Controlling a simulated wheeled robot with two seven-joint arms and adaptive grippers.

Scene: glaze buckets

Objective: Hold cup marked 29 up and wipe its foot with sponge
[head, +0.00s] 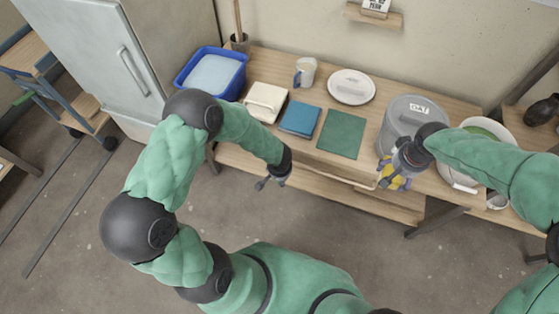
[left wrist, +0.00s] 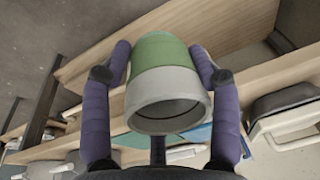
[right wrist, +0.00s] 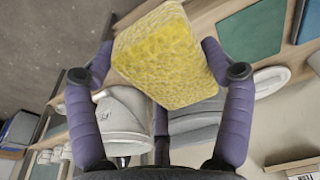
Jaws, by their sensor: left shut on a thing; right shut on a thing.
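My left gripper (left wrist: 163,62) is shut on a cup (left wrist: 168,85) with a green band and a pale grey band. A round grey end with a dark recess faces the left wrist camera; I cannot tell if it is foot or mouth. No number shows on it. In the head view my left gripper (head: 272,183) is in front of the bench, and the cup is hard to make out there. My right gripper (right wrist: 165,62) is shut on a yellow sponge (right wrist: 165,55). The sponge (head: 392,180) is at the bench's front edge, well right of the cup.
On the bench are a blue tub (head: 209,72), a lidded white box (head: 265,101), a blue cloth (head: 300,118), a green mat (head: 341,133), a mug (head: 305,72), a white lid (head: 351,87) and a grey bucket (head: 407,118). A white bucket (head: 487,128) stands right. Floor before the bench is clear.

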